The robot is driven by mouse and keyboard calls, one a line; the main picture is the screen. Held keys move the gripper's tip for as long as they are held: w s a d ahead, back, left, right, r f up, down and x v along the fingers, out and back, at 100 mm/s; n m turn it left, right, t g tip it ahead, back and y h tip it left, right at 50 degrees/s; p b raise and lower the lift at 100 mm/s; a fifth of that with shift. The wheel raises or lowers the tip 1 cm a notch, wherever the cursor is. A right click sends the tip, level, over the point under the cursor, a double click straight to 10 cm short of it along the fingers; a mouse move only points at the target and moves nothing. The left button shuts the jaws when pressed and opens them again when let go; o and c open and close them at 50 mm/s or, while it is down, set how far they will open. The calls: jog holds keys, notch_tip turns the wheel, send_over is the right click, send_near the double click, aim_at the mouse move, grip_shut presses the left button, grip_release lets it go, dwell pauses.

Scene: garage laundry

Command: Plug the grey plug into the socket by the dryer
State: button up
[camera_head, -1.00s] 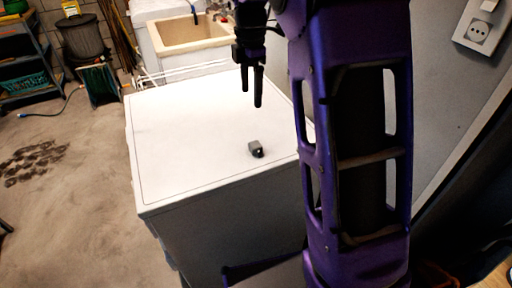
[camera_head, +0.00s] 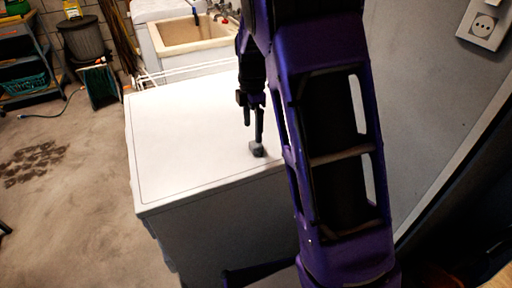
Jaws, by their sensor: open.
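The small grey plug (camera_head: 257,150) lies on the white top of the dryer (camera_head: 180,135), near its front right part. My gripper (camera_head: 253,133) points down over the dryer top, with its fingertips at or just above the plug. The jaws are open; a finger partly covers the plug, and I cannot tell whether the fingers straddle it. The socket (camera_head: 485,23) is a white wall plate with a round outlet at the upper right, clear of my arm.
A beige utility sink (camera_head: 190,35) stands behind the dryer. A shelf with a teal basket (camera_head: 25,85) and a dark bin (camera_head: 83,42) are at the far left. The concrete floor left of the dryer is mostly free. My purple arm hides the dryer's right side.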

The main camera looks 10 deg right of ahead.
jog(key=shift+s+d+f+b, duration=0.1)
jog(key=shift+d+f+b, duration=0.05)
jog(key=shift+f, duration=0.7)
jog(key=shift+s+d+f+b, duration=0.1)
jog(key=shift+f, duration=0.8)
jog(key=shift+s+d+f+b, duration=0.1)
jog(key=shift+d+f+b, duration=0.05)
jog(key=shift+f, duration=0.7)
grip_shut()
notch_tip(320, 180, up, 10)
jog(key=p, duration=0.1)
jog(key=shift+d, duration=0.1)
